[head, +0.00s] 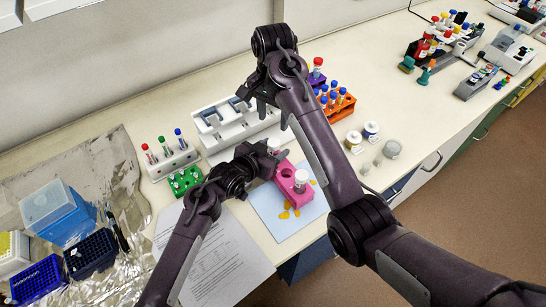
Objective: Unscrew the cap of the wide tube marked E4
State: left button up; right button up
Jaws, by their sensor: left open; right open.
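A pink rack (287,180) stands on a light blue mat (270,221) in the middle of the bench. A wide tube with a white cap (301,176) stands upright in its near end. Its marking is too small to read, so I cannot tell whether it is E4. Another pale cap (274,144) shows at the far end, partly hidden by my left gripper. My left gripper (276,156) is open beside the rack's far end; I cannot tell whether it touches anything. My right gripper (272,112) is open, higher up, over the white rack, and looks empty.
A white rack (215,138) stands behind. Small tubes in white (175,163), green (183,183) and orange (340,112) racks stand around. Several jars (371,130) stand at right. A printed sheet (228,255) lies in front; tip boxes (62,215) and foil are at left.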

aim_at(274, 142)
pick_arm(q)
jog(key=shift+s+d+r, duration=0.1)
jog(key=shift+d, duration=0.1)
jog(key=shift+c, duration=0.2)
pick_arm(e)
jog(key=shift+s+d+r, duration=0.15)
jog(key=shift+s, duration=0.15)
pick_arm(q)
jog(key=c, duration=0.7)
pick_arm(e)
jog(key=shift+w, duration=0.2)
pick_arm(q)
grip_shut()
pick_arm(e)
jog(key=shift+s, duration=0.1)
jog(key=shift+f, duration=4)
jog(key=c, duration=1)
jog(key=o, duration=1.1)
jog(key=shift+c, duration=0.2)
